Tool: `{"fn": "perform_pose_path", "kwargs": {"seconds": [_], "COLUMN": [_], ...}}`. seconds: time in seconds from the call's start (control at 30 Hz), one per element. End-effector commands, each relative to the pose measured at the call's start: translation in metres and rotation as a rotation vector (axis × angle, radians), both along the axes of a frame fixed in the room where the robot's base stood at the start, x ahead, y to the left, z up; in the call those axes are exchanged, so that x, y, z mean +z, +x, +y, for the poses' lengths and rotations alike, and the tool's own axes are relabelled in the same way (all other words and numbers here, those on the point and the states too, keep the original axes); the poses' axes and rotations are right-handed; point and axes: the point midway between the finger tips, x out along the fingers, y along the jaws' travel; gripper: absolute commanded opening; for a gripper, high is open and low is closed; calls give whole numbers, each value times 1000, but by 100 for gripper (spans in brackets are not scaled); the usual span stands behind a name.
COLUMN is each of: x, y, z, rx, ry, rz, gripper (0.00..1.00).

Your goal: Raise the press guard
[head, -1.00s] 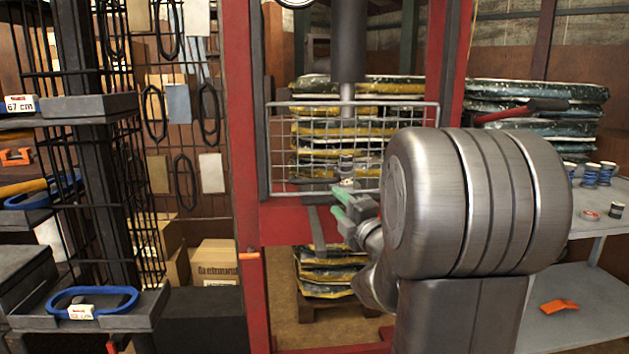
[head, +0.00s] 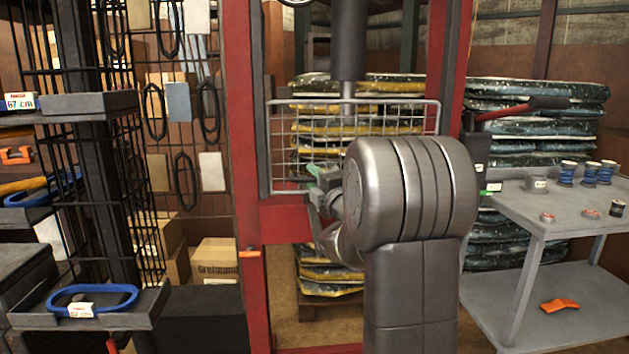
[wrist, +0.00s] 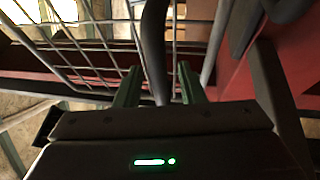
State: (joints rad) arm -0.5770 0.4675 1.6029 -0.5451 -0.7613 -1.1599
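The press guard (head: 304,148) is a wire mesh panel in a light metal frame, hanging upright across the red press frame (head: 249,140). Its right part is hidden behind my arm. The mesh also shows beyond the fingers in the wrist view (wrist: 95,40).
A grey table (head: 510,205) with several small cans stands at the right. A dark rack (head: 90,105) with blue-handled tools stands at the left. Stacked sacks (head: 535,125) are behind the press. A red-handled lever (head: 515,110) sticks out at the press's right.

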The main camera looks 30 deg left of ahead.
Motion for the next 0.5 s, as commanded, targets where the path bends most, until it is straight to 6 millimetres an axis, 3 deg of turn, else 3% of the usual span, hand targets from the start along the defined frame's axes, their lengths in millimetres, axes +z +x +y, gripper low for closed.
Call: {"fn": "perform_pose_path", "kwargs": {"seconds": [0.03,0.2,0.23,0.5], "x": [0,0,0,4], "y": [0,0,0,0], "z": [0,0,0,-1], "rx": [0,0,0,0], "ry": [0,0,0,0], "rz": [0,0,0,-1], "gripper": [36,2,0,0]}}
